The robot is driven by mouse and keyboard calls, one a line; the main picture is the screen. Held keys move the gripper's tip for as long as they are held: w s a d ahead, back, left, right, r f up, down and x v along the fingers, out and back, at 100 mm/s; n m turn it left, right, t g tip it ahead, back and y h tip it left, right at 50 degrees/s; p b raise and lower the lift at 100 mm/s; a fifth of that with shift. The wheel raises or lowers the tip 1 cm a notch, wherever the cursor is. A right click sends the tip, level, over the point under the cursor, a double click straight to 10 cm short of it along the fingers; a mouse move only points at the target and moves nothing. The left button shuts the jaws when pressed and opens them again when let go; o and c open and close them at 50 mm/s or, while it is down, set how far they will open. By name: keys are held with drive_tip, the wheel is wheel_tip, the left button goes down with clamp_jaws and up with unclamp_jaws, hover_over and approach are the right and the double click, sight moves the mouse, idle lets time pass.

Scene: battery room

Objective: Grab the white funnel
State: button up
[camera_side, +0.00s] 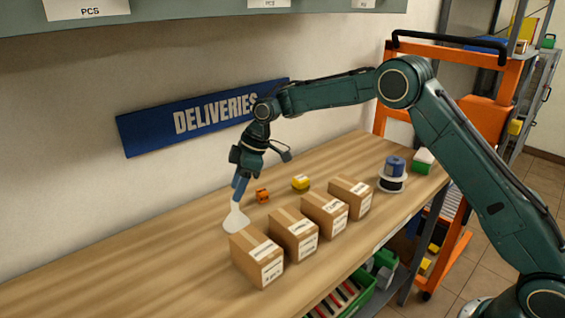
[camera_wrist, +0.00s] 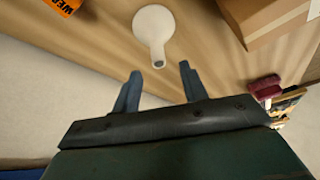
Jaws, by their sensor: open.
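The white funnel (camera_side: 236,219) stands on the wooden bench with its wide end down and its narrow spout up, left of the cardboard boxes. It also shows in the wrist view (camera_wrist: 153,24), with the spout's open end toward my gripper. My gripper (camera_side: 239,188) points down just above the funnel, its blue fingers close to the spout. In the wrist view my gripper (camera_wrist: 160,72) is open and empty. The spout's end lies in line with the gap between the fingertips. I cannot tell the exact height between them.
Several cardboard boxes (camera_side: 293,234) stand in a row right of the funnel. A small orange item (camera_side: 262,196) and a yellow item (camera_side: 300,182) lie behind them. A blue and white spool (camera_side: 393,176) stands farther right. The bench left of the funnel is clear.

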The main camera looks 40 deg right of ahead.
sight(235, 212)
drive_tip(key=shift+d+x, duration=0.2)
drive_tip(key=shift+x, duration=2.25)
drive_tip(key=shift+f, duration=0.1)
clamp_jaws()
